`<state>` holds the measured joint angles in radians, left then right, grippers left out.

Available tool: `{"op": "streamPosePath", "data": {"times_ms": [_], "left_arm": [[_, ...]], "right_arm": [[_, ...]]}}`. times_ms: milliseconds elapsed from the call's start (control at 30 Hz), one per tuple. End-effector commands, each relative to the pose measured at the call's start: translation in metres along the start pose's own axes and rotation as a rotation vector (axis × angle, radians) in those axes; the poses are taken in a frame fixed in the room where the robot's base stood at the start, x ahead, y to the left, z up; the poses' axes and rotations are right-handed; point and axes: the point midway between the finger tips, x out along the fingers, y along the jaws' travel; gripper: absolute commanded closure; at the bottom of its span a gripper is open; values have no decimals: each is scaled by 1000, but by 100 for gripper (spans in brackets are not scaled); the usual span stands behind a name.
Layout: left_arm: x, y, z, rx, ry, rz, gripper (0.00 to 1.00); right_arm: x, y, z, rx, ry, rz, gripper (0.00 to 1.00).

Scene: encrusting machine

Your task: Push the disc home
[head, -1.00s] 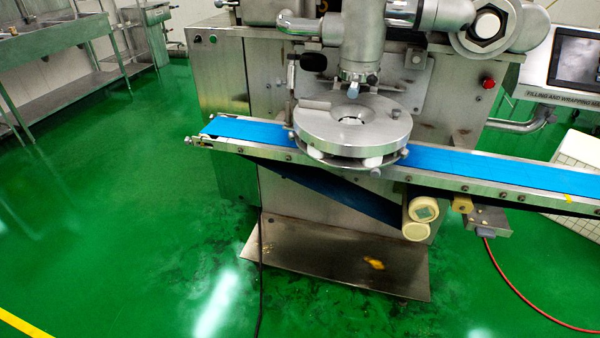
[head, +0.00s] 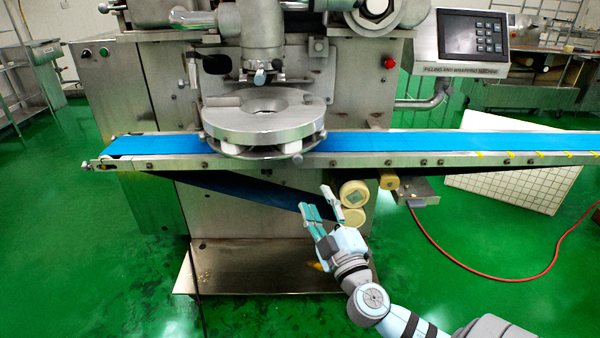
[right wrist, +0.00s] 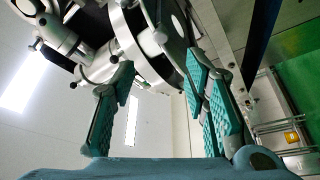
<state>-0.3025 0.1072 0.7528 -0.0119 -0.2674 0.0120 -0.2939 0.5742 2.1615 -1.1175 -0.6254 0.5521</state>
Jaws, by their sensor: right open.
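The round steel disc (head: 264,116) sits over the blue conveyor belt, under the machine's filling nozzle (head: 262,74). It has a central hole and a flat block on its left top. In the right wrist view the disc (right wrist: 150,45) shows tilted beyond the fingers. My right gripper (head: 316,207) is in front of the machine, below the belt and to the right of the disc, apart from it. Its teal-padded fingers are spread and empty; they also show in the right wrist view (right wrist: 165,100). My left gripper is not in view.
The blue belt (head: 420,143) with its steel rail runs across the front. Cream rollers (head: 354,194) hang just beside my right gripper. A control panel (head: 473,45) stands at the upper right, a white crate (head: 515,180) at right, and a red hose (head: 470,268) lies on the green floor.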

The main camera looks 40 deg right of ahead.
Motion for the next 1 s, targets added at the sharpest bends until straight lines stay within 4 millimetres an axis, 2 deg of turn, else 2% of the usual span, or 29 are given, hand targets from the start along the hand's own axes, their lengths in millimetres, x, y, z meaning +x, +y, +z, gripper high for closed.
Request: {"op": "streamPosePath", "data": {"times_ms": [300,433,600,800,867,1000], "left_arm": [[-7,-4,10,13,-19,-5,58],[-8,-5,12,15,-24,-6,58],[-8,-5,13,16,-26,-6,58],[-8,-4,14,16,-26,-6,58],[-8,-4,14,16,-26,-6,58],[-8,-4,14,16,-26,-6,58]], "right_arm": [[90,2,-1,3,-2,2,59],[114,1,0,1,-3,-1,59],[126,0,0,2,-2,-3,59],[126,0,0,1,-2,-4,59],[126,0,0,1,-2,-4,67],[126,0,0,1,-2,-4,89]]}}
